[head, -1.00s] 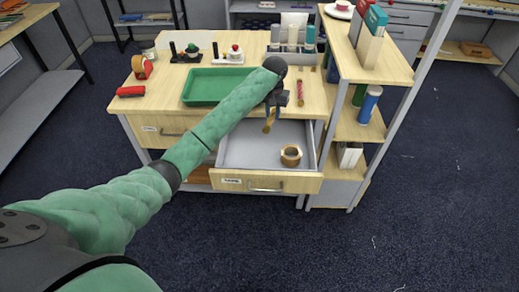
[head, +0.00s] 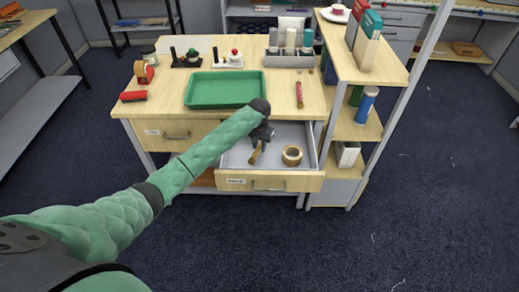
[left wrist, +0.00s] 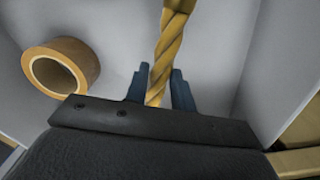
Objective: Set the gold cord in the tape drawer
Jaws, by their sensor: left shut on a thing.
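The gold cord (left wrist: 171,45) is a twisted golden length, held between the fingers of my left gripper (left wrist: 158,88) in the left wrist view. In the head view the cord (head: 255,153) hangs below my left gripper (head: 261,135), over the open drawer (head: 237,153). The drawer is grey inside, with a wooden front and a label. A brown tape roll (head: 292,155) lies in it, right of the cord; it also shows in the left wrist view (left wrist: 62,67). Whether the cord touches the drawer floor I cannot tell. My right gripper is not in view.
A green tray (head: 222,90) lies on the wooden worktop above the drawer. A red stick (head: 299,94) lies to its right. A closed drawer (head: 172,134) is on the left, and a shelf unit (head: 357,125) stands close on the right. The drawer floor around the roll is mostly clear.

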